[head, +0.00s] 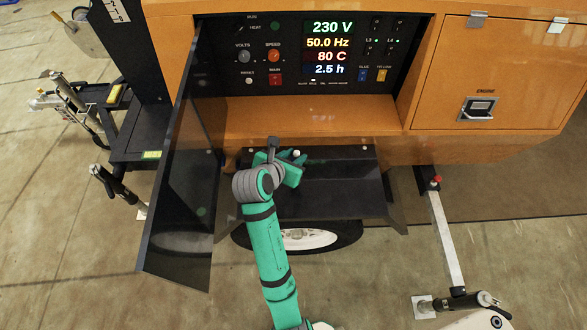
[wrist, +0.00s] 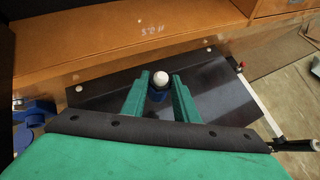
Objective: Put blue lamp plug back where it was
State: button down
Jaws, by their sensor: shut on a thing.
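My gripper (wrist: 161,88) is shut on a small dark-blue piece with a round white end, which I take to be the blue lamp plug (wrist: 160,78). The white end points away from my wrist between the two green fingertips. In the head view, my gripper (head: 284,166) is low, in front of the orange cabinet and over the black shelf, and the plug's white end (head: 297,153) shows beside it. On the control panel (head: 224,52), the blue socket (head: 363,74) is at the lower right, left of the yellow socket (head: 381,75). My fingers hide part of the plug.
A dark see-through door (head: 182,190) stands open left of the panel. An orange ledge (head: 300,108) runs below the panel, above the black shelf (head: 335,190). A metal outrigger leg (head: 440,235) stands right of the shelf.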

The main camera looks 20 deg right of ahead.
jog(key=shift+s+d+f, duration=0.1)
jog(key=shift+s+f, duration=0.1)
jog(key=shift+f, duration=1.75)
jog(key=shift+s+d+f, duration=0.1)
jog(key=shift+s+f, duration=0.05)
jog(key=shift+f, duration=1.75)
jog(key=c, duration=1.4)
grip_release()
jog(key=shift+a, duration=0.1)
